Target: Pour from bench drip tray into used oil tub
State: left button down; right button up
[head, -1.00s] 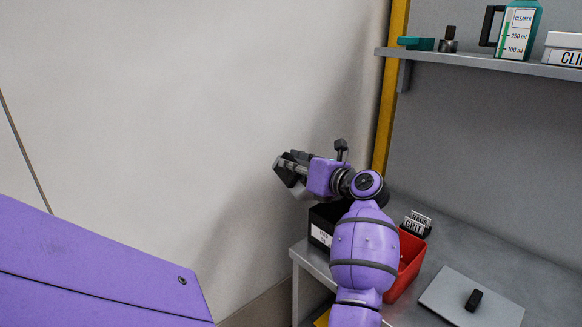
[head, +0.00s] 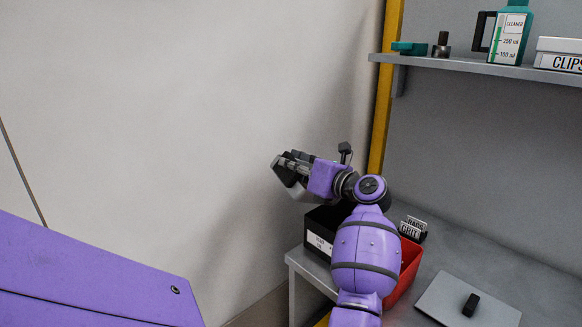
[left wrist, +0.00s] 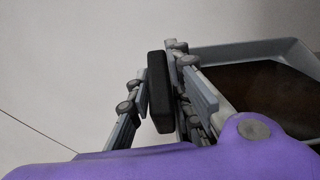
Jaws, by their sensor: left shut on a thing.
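My left gripper (head: 290,163) is shut on the black handle (left wrist: 160,92) of the bench drip tray. The grey tray (head: 288,178) shows only partly below the fingers in the head view and looks tilted there. In the left wrist view the tray's pale rim (left wrist: 245,50) and a dark brown content inside it show at the right. A black tub (head: 322,222) with a white label, likely the used oil tub, stands at the bench's left end, lower and to the right of the tray. My arm hides part of it, and its label is too small to read. My right gripper is out of view.
A red bin (head: 407,268) stands beside the black tub, partly behind my arm. Rags and grit signs (head: 413,229) stand behind it. A grey plate (head: 450,298) with a black handle lies on the bench (head: 510,265). A shelf (head: 470,68) holds a cleaner bottle (head: 510,35) and a clips box.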

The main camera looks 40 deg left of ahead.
pick_arm(q)
jog(key=shift+w+d+r+m+y, duration=0.3)
jog(key=shift+w+d+r, duration=0.05)
jog(key=shift+r, duration=0.3)
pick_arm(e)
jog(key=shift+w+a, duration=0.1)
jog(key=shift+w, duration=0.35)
pick_arm(q)
jog(key=shift+w, duration=0.1)
jog(key=shift+w+d+r, duration=0.15)
jog(key=shift+d+r, duration=0.05)
jog(key=shift+w+d+r+m+y, duration=0.35)
jog(key=shift+r+m+y, duration=0.05)
jog(key=shift+r, duration=0.05)
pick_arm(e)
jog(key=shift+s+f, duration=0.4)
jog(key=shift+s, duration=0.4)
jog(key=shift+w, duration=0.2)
pick_arm(q)
jog(key=shift+w+d+b, duration=0.1)
jog(key=shift+b, duration=0.2)
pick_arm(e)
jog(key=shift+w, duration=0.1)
